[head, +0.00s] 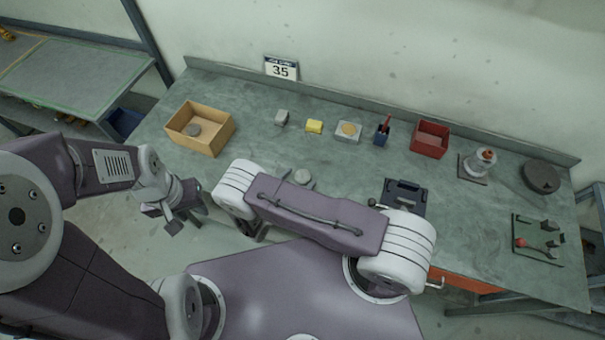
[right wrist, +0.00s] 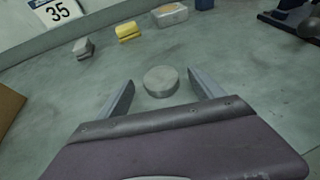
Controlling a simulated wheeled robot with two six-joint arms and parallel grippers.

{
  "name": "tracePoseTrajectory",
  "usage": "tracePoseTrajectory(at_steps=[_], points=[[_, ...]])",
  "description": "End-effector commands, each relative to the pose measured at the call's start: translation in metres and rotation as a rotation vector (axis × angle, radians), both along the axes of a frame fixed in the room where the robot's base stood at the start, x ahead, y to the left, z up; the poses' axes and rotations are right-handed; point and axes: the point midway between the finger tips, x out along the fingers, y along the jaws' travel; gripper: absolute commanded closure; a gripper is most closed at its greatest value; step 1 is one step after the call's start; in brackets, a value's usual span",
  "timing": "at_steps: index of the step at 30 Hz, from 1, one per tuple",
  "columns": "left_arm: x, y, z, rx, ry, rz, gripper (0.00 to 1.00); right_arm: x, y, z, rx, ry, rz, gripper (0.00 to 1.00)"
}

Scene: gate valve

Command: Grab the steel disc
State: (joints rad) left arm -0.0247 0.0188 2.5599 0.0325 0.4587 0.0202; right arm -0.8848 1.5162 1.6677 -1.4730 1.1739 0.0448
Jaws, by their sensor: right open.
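The steel disc (right wrist: 161,81) is a short grey round piece lying flat on the grey-green bench. In the head view the disc (head: 303,177) shows just past the upper edge of my right arm. My right gripper (right wrist: 160,77) is open and empty, its two fingers pointing toward the disc from either side of it in the right wrist view.
A wooden box (head: 222,137) holding a dark round piece stands at the left. A dark blue fixture (head: 405,192) stands right of the disc.

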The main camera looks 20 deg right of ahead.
Motion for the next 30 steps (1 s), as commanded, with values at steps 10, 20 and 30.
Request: tracePoseTrajectory(at_steps=[10, 20, 30], points=[[-0.0001, 0.0, 0.0041, 0.0, 0.001, 0.0, 0.64, 0.0104, -0.01, -0.0065, 0.001, -0.001, 0.001, 0.23], [-0.0001, 0.0, 0.0042, 0.0, 0.0, 0.0, 0.64, 0.0105, -0.0099, -0.0057, 0.0, -0.002, 0.001, 1.0], [-0.0001, 0.0, 0.0084, 0.0, 0.0, 0.0, 0.64, 0.0112, -0.0083, 0.0008, 0.001, -0.002, -0.001, 1.0]])
